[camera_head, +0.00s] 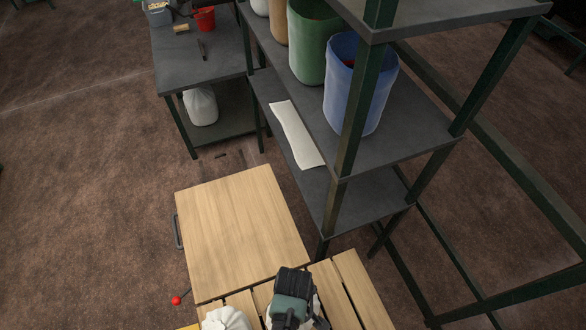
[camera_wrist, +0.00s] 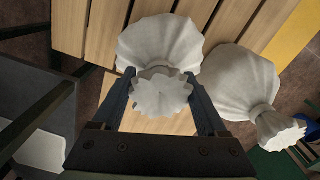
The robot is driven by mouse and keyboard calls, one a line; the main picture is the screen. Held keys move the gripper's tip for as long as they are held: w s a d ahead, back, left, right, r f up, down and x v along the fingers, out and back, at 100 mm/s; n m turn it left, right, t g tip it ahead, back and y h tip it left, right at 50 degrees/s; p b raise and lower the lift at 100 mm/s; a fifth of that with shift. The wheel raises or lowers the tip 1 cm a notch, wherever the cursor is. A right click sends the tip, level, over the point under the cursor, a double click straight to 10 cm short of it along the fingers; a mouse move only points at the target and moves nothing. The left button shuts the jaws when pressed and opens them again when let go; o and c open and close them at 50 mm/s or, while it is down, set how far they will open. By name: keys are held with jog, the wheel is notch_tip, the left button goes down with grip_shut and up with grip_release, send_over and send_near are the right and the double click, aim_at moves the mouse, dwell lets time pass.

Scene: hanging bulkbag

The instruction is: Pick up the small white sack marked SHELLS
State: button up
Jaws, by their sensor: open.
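Two white tied sacks rest on a slatted wooden surface in the wrist view. One sack (camera_wrist: 160,42) has its gathered neck and frilled top between the two fingers of my gripper (camera_wrist: 160,74). The fingers are spread on either side of the neck; contact cannot be told. The other sack (camera_wrist: 238,80) lies just right, outside the fingers, its tied neck toward the lower right. In the head view, one sack (camera_head: 226,319) shows at the bottom edge, and the other (camera_head: 306,308) is mostly hidden beneath my wrist. No SHELLS marking is readable on either.
A plain wooden board (camera_head: 240,225) adjoins the slats (camera_head: 362,290). A dark shelf rack (camera_head: 400,130) with a blue bin (camera_head: 358,90) and green bin (camera_head: 313,45) stands to the right. Another white sack (camera_head: 200,106) sits under the back table (camera_head: 200,65). Floor at left is clear.

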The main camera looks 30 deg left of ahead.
jog(key=shift+f, duration=0.35)
grip_shut()
dwell(1.2)
jog(key=shift+w+r, duration=0.1)
